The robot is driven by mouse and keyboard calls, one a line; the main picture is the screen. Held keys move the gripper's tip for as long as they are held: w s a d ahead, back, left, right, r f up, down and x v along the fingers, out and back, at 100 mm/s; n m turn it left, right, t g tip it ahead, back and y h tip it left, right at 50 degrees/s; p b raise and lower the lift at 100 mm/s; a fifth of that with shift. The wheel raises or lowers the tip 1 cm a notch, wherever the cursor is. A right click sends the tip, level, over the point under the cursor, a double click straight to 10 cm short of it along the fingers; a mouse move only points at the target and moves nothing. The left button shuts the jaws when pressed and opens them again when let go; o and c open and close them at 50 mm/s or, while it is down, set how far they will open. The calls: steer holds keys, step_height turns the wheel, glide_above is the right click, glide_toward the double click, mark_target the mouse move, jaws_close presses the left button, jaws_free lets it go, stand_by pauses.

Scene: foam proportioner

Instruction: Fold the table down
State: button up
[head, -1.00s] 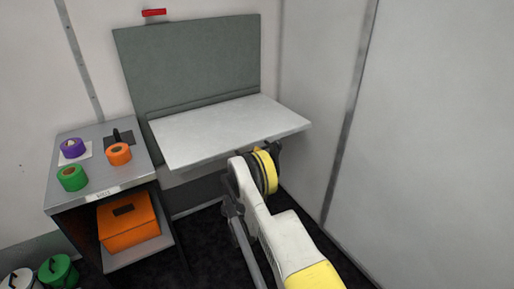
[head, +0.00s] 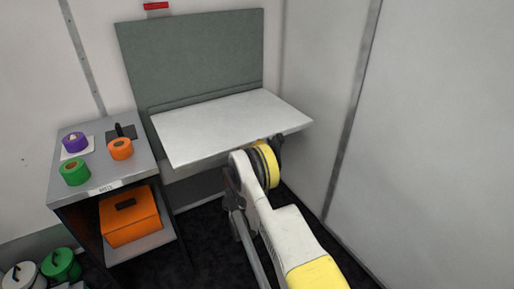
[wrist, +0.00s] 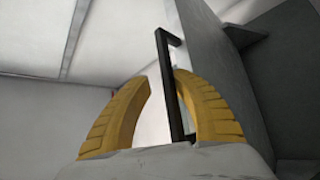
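The table (head: 225,130) is a light grey leaf that stands out level from a grey-green wall panel (head: 195,60). My gripper (head: 277,146) is just below the front edge of the leaf, toward its right end; the arm hides most of it. In the wrist view my gripper (wrist: 162,80) shows two yellow ribbed fingers, spread apart. A thin dark bar, which looks like a handle (wrist: 171,85), stands between them, nearer the right finger. A gap shows between the bar and the left finger. Whether the bar touches the right finger I cannot tell.
A red piece (head: 156,6) sits on the wall above the panel. At left, a grey cabinet (head: 105,183) holds tape rolls on top and an orange box (head: 130,216) inside. Green and white canisters (head: 61,265) stand at lower left. A bare wall (head: 430,140) closes the right side.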

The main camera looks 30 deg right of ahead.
step_height(320, 180, up, 9)
steer(key=shift+r, duration=0.2)
steer(key=shift+w, duration=0.1)
